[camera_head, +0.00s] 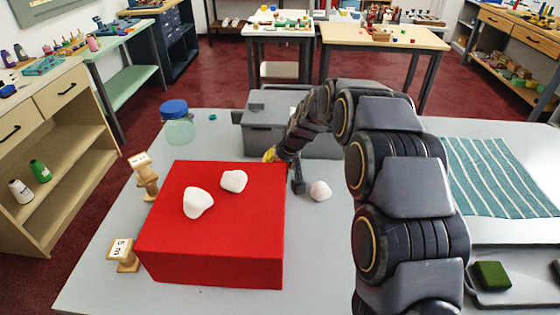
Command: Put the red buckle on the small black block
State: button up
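I cannot make out a red buckle or a small black block for certain. The large red box (215,250) stands on the grey table at left centre, with two white stones (198,202) (233,181) on top. My gripper (285,165) is by the box's far right corner, mostly hidden behind my own arm. A small yellow piece (269,156) shows at its left; I cannot tell whether it is part of the gripper. A dark upright piece (298,184) shows just below the gripper, possibly a finger. Whether the gripper is open or holds something cannot be seen.
A grey case (265,135) stands behind the gripper. A pale pink stone (320,190) lies right of the box. Wooden pieces (147,178) (123,254) and a blue-lidded jar (177,125) are left. A striped cloth (500,178) and a tray (515,299) with a green block (492,275) are right.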

jog(key=o, duration=0.8)
jog(key=shift+r, duration=0.1)
jog(key=shift+s+r, duration=0.1)
jog(key=shift+r, duration=0.2)
jog(key=v, duration=1.1)
jog(key=s+d+g+h, duration=0.1)
jog(key=s+d+g, duration=0.1)
jog(key=s, duration=1)
jog(key=s+d+m+g+h, duration=0.1)
jog(key=s+d, duration=0.4)
jog(key=s, duration=0.8)
jog(key=s+d+g+h, duration=0.1)
jog(key=s+d+g, duration=0.2)
jog(key=s, duration=1)
jog(key=shift+d+f+m+g, duration=0.25)
jog(key=shift+f+m+g, duration=0.05)
jog(key=shift+m+g, duration=0.1)
